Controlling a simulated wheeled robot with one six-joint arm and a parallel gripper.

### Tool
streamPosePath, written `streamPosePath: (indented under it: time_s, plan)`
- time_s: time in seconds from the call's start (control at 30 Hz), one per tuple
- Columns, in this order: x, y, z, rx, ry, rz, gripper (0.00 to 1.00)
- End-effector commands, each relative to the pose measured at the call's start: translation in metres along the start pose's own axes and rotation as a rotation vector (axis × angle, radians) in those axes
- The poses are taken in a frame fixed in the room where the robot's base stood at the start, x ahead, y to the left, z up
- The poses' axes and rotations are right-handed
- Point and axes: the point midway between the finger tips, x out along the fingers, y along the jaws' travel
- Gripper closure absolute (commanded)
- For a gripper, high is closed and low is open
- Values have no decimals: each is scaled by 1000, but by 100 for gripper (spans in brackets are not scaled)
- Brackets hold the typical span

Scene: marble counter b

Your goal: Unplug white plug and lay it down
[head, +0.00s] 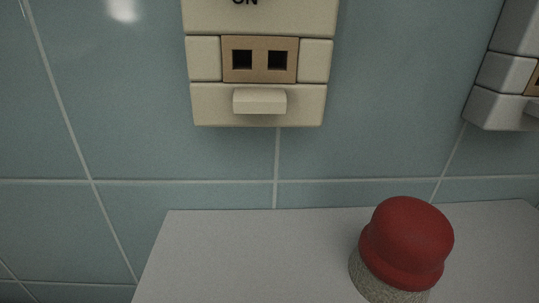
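No white plug can be made out in the head view. A cream wall socket (212,104) is at the top centre, with a tan face (260,73) and two empty dark square holes. A small cream tab (259,101) sticks out below the holes. Dark lettering reading "ON" is cut off at the top. A second, whiter socket unit (506,72) is at the right edge, mostly out of frame. Whether something is plugged into it cannot be seen. My gripper is not in view.
A red rounded cap (406,240) on a speckled grey base (372,282) stands at the lower right, cut off by the bottom edge. It stands in front of a pale flat surface (250,258), whose left part is bare. Blue-green tiles (110,110) cover the wall.

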Motion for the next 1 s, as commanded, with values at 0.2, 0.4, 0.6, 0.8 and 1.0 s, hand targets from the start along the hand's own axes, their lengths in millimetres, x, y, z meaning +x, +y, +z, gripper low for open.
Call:
streamPosePath:
  time_s: [0.2,0.4,0.6,0.8,1.0]
  plan:
    - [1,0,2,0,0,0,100]
    - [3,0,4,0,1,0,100]
    - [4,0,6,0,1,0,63]
    - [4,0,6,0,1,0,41]
    - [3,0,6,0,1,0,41]
